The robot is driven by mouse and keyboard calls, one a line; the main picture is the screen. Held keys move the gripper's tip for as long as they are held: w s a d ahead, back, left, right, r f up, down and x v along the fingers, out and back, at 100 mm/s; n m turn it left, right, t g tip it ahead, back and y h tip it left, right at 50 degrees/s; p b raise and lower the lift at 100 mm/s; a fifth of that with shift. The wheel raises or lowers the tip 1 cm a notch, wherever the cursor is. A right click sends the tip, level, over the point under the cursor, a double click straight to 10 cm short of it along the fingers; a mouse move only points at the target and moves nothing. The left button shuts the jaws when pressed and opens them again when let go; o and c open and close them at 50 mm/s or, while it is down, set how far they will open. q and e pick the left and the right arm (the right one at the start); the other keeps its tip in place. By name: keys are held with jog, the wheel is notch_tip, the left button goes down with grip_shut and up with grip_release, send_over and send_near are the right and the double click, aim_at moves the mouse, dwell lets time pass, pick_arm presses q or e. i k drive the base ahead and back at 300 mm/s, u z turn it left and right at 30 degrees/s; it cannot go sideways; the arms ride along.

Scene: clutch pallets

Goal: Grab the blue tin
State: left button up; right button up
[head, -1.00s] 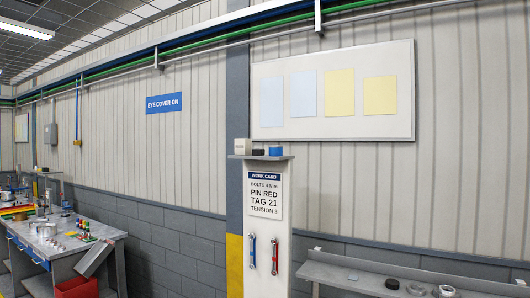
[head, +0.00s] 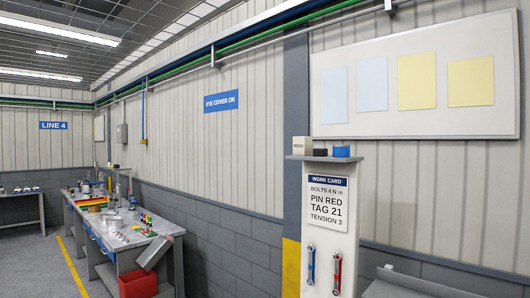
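A small round blue tin (head: 341,151) sits on the grey top shelf (head: 322,158) of the white post, at its right end. It is upright and partly beside a dark low item (head: 320,152). A cream box (head: 303,145) stands to the left of that item on the same shelf. Neither of my grippers is in view.
The post bears a work card (head: 328,202), with a blue and a red wrench below. A long workbench (head: 112,240) with several small items and a red bin (head: 138,284) stand at left. A grey shelf (head: 410,283) is at lower right. Floor (head: 65,272) shows at far left.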

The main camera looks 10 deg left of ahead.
aim_at(339, 151)
jog(key=u, duration=0.65)
jog(key=i, duration=1.45)
jog(key=z, duration=0.15)
